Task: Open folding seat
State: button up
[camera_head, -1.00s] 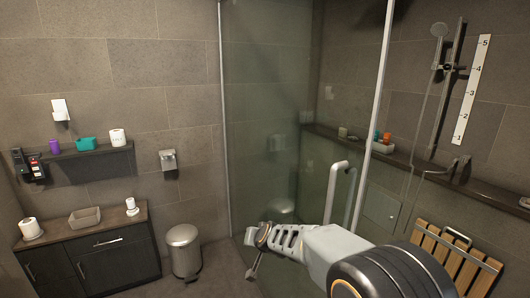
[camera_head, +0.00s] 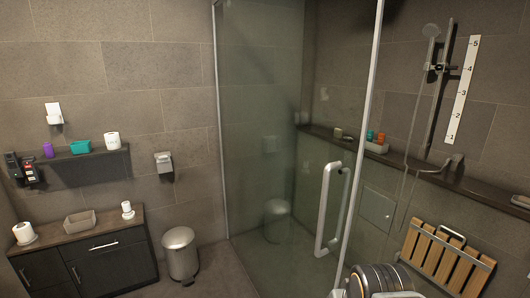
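The folding seat (camera_head: 437,260), a panel of light wooden slats with a metal handle at its top edge, is at the lower right by the shower's right wall. It appears folded up against the wall. Part of my arm shows at the bottom edge, just left of and below the seat. My gripper's fingers cannot be made out in this view, so no contact with the seat can be seen.
A glass shower panel with a white-grey door handle (camera_head: 325,213) stands left of the seat. A dark ledge (camera_head: 470,187) with toiletries runs above the seat. A pedal bin (camera_head: 180,254) and dark cabinet (camera_head: 110,262) are at left, with clear floor between bin and glass.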

aim_at(485, 266)
jog(key=z, duration=2.25)
jog(key=k, duration=0.45)
jog(key=u, duration=0.2)
jog(key=i, duration=2.55)
jog(key=z, duration=0.15)
jog(key=k, duration=0.9)
jog(key=u, duration=3.05)
